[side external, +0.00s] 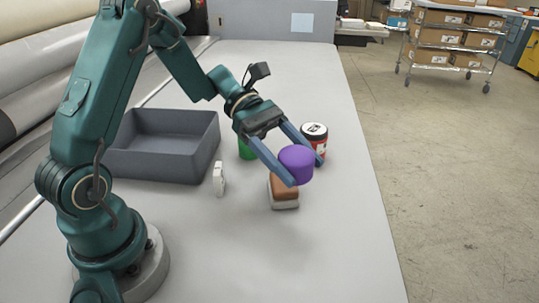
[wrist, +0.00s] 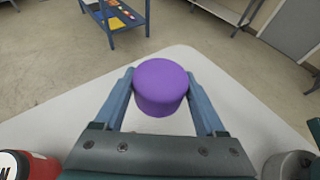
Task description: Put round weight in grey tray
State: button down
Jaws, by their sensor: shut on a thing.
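The round weight (side external: 297,164) is a short purple cylinder. My gripper (side external: 304,168) is shut on it, with one blue finger on each side, and holds it above the table. In the wrist view the weight (wrist: 160,86) sits between the two fingertips (wrist: 160,88). The grey tray (side external: 160,172) is a dark, open, rectangular box on the table, left of my gripper in the side view. The part of its inside that shows looks empty. The tray does not show in the wrist view.
A brown and white block (side external: 285,192) lies below the weight. A black and red jar (side external: 314,138) stands behind the right finger. A green thing (side external: 246,150) is partly hidden behind my gripper. A small white thing (side external: 219,179) stands beside the tray. The table's front (side external: 300,260) is clear.

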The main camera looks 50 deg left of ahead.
aim_at(302, 181)
jog(key=d, duration=0.1)
jog(key=d+f+g, duration=0.1)
jog(key=s+d+m, duration=0.1)
jog(key=shift+s+f, duration=0.1)
jog(key=shift+f, duration=0.2)
jog(key=shift+d, duration=0.15)
jog(key=x, duration=0.4)
jog(key=s+f+x, duration=0.1)
jog(key=x, duration=0.3)
jog(key=s+f+x, duration=0.1)
jog(key=x, duration=0.4)
jog(key=shift+s+a, duration=0.25)
jog(key=shift+a, duration=0.15)
jog(key=shift+f, duration=1.75)
jog(key=shift+f, duration=0.2)
grip_release()
jog(key=shift+a, duration=0.15)
